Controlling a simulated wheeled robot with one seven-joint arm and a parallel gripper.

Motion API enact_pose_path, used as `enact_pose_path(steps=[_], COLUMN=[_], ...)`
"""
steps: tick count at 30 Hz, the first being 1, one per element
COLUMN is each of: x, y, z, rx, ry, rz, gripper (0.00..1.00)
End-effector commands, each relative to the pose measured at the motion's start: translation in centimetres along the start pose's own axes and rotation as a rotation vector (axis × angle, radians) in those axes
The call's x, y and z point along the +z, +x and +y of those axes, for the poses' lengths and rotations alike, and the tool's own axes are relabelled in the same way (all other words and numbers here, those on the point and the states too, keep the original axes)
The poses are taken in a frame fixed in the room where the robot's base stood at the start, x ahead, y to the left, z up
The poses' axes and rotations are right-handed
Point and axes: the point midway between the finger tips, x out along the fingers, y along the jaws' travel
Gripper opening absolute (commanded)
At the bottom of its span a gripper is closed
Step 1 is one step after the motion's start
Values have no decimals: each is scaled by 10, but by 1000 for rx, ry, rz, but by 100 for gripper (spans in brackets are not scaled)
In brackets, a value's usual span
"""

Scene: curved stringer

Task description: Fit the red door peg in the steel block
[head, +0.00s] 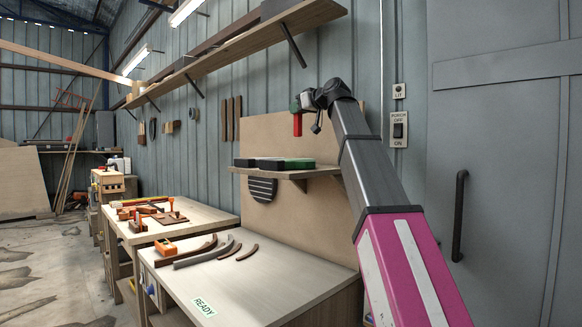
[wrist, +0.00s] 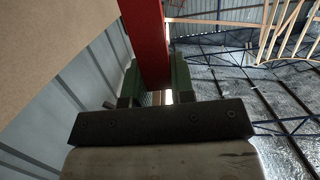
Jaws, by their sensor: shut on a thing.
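My gripper (head: 300,106) is raised above the wall shelf in the head view, with its green fingers shut on the red door peg (head: 297,124). The peg hangs down from the fingers, clear of the shelf. In the wrist view the red peg (wrist: 147,38) runs between the two green fingers, and its far end leaves the top of the picture. Low dark blocks (head: 268,163) lie on the shelf below, with a green part at their right. One may be the steel block, but I cannot tell which, and no opening shows.
The shelf (head: 318,170) juts from a tan back panel (head: 290,220). A slotted dark round piece (head: 262,188) sits beneath it. Curved dark strips (head: 208,250) and an orange tool (head: 166,247) lie on the bench (head: 255,285). A grey door (head: 505,150) stands at right.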

Motion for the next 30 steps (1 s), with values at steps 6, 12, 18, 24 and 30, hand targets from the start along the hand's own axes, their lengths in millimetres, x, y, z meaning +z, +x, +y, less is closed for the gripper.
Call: enact_pose_path(steps=[6, 12, 18, 24, 30], x=[12, 34, 55, 65, 80], y=[5, 14, 22, 26, 28], z=[22, 62, 98, 115, 116], rx=[2, 3, 2, 0, 0], ry=[1, 2, 2, 1, 1], rz=[0, 0, 0, 1, 0], gripper=[0, 0, 0, 0, 0])
